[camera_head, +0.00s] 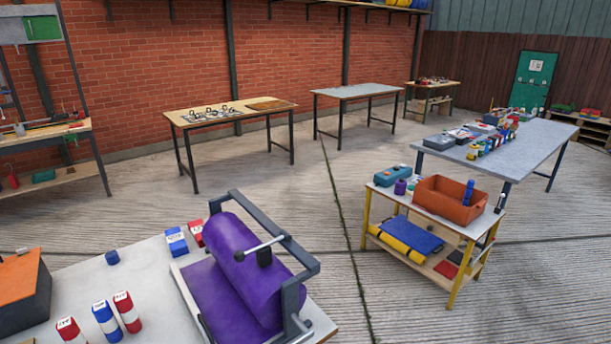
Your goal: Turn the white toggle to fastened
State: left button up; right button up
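I cannot pick out a white toggle for certain in the head view. A wooden-topped table (180,117) at the back left bears a pale panel (212,114) with several small dark upright loops, too small to read. In the foreground a purple roll (235,241) lies in a dark metal frame (262,214). A pale rod with dark ends (262,246) shows across the roll. Neither of my grippers is in view.
A yellow-legged cart (387,190) with an orange bin (450,201) stands right, near a long grey table (535,140). An empty-looking table (357,91) stands behind. The concrete floor between is open.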

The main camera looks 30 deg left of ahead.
aim_at(23, 250)
jog(key=i+l+z, duration=0.3)
jog(key=i, duration=0.4)
jog(key=i+l+z, duration=0.1)
jog(key=i+z, duration=0.15)
jog(key=i, duration=0.5)
jog(key=i+j+u, duration=0.1)
jog(key=i+u, duration=0.55)
jog(key=u, duration=0.15)
jog(key=i+u, duration=0.4)
jog(key=i+l+u, duration=0.2)
jog(key=u, duration=0.15)
jog(key=i+j+u, duration=0.2)
jog(key=i+u, duration=1)
jog(key=i, duration=0.2)
jog(key=i+u, duration=0.1)
jog(key=i, duration=1)
jog(key=i+l+u, duration=0.1)
jog(key=i, duration=0.95)
jog(key=i+j+u, duration=0.1)
jog(key=i+u, duration=0.55)
jog(key=u, duration=0.15)
jog(key=i+l+u, duration=0.1)
jog(key=i+u, duration=0.25)
jog(key=i+l+u, duration=0.15)
jog(key=u, duration=0.25)
jog(key=i+j+u, duration=0.2)
jog(key=i+u, duration=0.55)
jog(key=i+l+u, duration=0.1)
jog(key=i+u, duration=0.25)
jog(key=i, duration=0.2)
